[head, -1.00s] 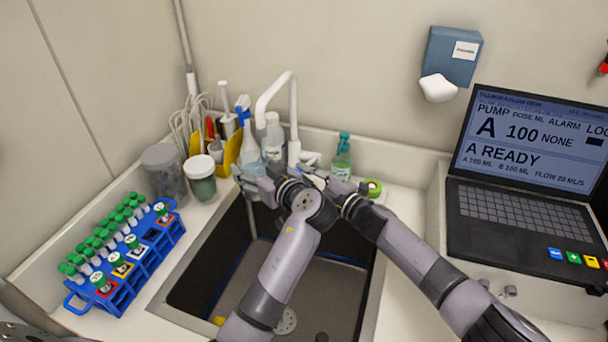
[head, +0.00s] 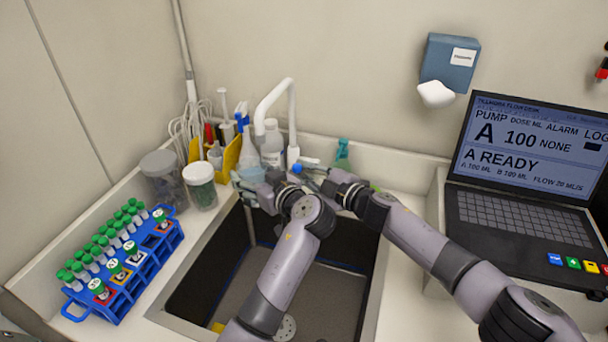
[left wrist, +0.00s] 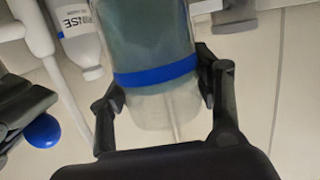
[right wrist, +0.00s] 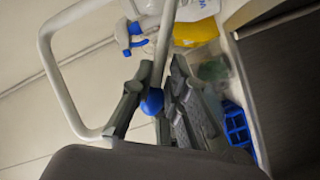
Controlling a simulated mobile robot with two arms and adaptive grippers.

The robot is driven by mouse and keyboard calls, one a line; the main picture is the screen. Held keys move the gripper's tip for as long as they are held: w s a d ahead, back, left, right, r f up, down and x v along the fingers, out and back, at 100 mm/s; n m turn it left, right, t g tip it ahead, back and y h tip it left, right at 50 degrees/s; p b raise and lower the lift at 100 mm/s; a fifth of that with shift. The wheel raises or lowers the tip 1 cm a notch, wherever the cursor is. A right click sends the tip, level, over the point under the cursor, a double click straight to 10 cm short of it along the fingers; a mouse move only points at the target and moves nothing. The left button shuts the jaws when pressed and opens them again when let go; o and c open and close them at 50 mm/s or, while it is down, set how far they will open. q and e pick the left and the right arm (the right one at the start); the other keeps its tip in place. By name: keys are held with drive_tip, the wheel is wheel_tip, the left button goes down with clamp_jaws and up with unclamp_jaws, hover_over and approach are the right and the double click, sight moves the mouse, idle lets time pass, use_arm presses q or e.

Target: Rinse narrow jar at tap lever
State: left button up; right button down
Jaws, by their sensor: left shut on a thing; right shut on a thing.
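The narrow jar (left wrist: 150,45) is a clear, bluish vessel with a blue band. My left gripper (left wrist: 160,88) is shut around it, with one finger on each side. In the head view my left gripper (head: 258,190) is over the sink's back edge, below the white tap (head: 292,120), with the jar (head: 246,177) partly hidden. The blue ball of the tap lever (right wrist: 152,101) is between the fingers of my right gripper (right wrist: 148,108), which is shut on it. In the head view my right gripper (head: 312,178) is beside the tap's base, close to my left gripper.
The sink (head: 335,290) is below both arms. A blue tube rack (head: 150,265) and lidded jars (head: 201,190) stand left. A rinse bottle (head: 272,148) and a yellow holder (head: 230,158) are behind. A laptop (head: 525,215) stands right.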

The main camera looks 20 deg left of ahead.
drive_tip(key=shift+w+r, duration=0.15)
drive_tip(key=shift+r, duration=0.1)
drive_tip(key=c, duration=1.7)
unclamp_jaws()
drive_tip(key=shift+o, duration=0.2)
drive_tip(key=f+v, duration=0.1)
drive_tip(key=v, duration=1.1)
drive_tip(key=shift+r, duration=0.4)
use_arm(q)
drive_tip(key=s+d, duration=0.3)
drive_tip(key=s, duration=0.4)
drive_tip(key=shift+s, duration=0.2)
use_arm(e)
drive_tip(key=shift+r, duration=0.1)
